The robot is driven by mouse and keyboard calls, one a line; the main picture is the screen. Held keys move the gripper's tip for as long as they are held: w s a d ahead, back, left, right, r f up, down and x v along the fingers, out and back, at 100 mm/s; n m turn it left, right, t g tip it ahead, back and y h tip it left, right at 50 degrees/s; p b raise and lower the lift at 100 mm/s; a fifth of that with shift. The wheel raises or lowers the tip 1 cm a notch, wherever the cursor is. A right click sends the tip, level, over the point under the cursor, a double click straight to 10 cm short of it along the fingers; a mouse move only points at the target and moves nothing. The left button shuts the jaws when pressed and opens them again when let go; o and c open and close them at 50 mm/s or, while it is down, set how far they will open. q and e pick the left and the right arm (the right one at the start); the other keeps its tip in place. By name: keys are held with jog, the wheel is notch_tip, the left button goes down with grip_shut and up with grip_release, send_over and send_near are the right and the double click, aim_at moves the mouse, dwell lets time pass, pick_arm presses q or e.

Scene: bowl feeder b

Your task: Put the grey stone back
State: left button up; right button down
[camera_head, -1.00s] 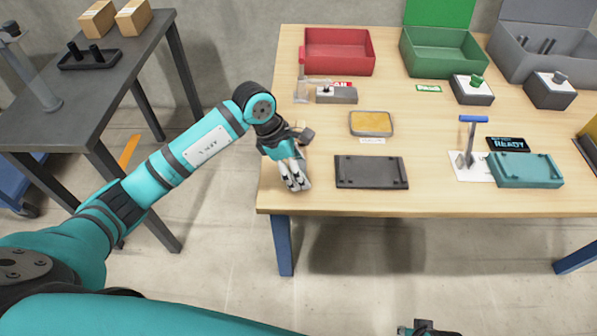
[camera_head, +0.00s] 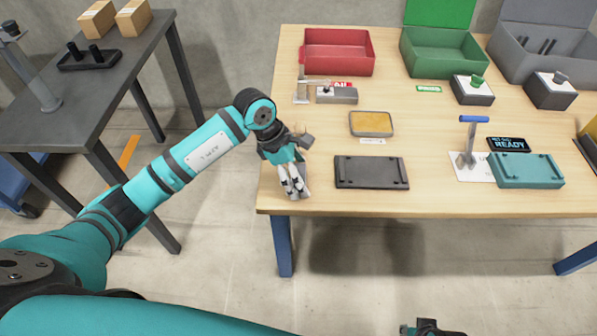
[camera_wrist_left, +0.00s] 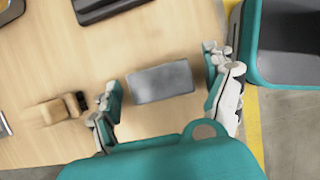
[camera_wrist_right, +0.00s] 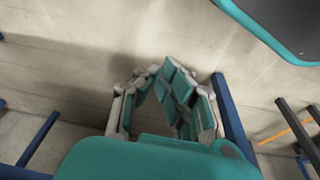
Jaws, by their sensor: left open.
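The grey stone (camera_wrist_left: 161,82) is a plain rectangular block in the left wrist view. It lies between the two fingers of my left gripper (camera_wrist_left: 163,90), with a small gap on each side. My left gripper is open; in the head view it (camera_head: 292,188) points down at the table's near left corner and hides most of the stone. My right gripper (camera_wrist_right: 158,75) hangs over the floor in its wrist view, with nothing seen in it; its opening is unclear. At the head view's bottom edge only a bit of it shows.
A dark tray with raised ends (camera_head: 371,173) lies just right of my left gripper. Behind are a tan pad in a tray (camera_head: 371,123), a clamp on a grey block (camera_head: 337,95) and a red bin (camera_head: 339,52). A wooden-handled item (camera_wrist_left: 55,110) lies near the left finger.

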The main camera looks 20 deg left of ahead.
pick_arm(q)
jog(key=shift+r, duration=0.15)
jog(key=p+v, duration=0.1)
jog(key=v, duration=1.1)
pick_arm(e)
jog(key=f, duration=0.3)
jog(key=s+f, duration=0.1)
jog(key=f, duration=0.1)
jog(key=shift+d+f, duration=0.1)
jog(key=shift+f, duration=0.05)
